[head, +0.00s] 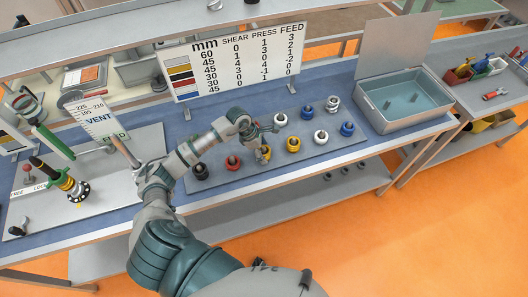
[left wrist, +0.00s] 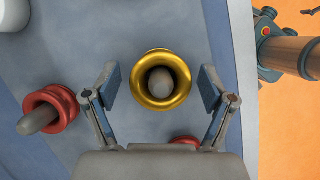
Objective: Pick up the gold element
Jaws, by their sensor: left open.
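In the left wrist view, a gold element (left wrist: 160,97), a flanged ring with a rounded grey peg in its middle, stands on the grey board. My left gripper (left wrist: 159,84) is open, with one finger on each side of the gold element and a visible gap to both. In the head view my left gripper (head: 264,141) is over the front row of the board, and the gold element (head: 263,155) under it is partly hidden. Another yellow element (head: 293,144) stands to the right of it. My right gripper is not seen.
Red elements stand beside the gold one, one at left (left wrist: 62,103) in the wrist view. Blue, white and black elements share the board (head: 345,142). A sign (head: 237,62) stands behind. A metal bin (head: 400,115) is at right, a lever panel (head: 110,190) at left.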

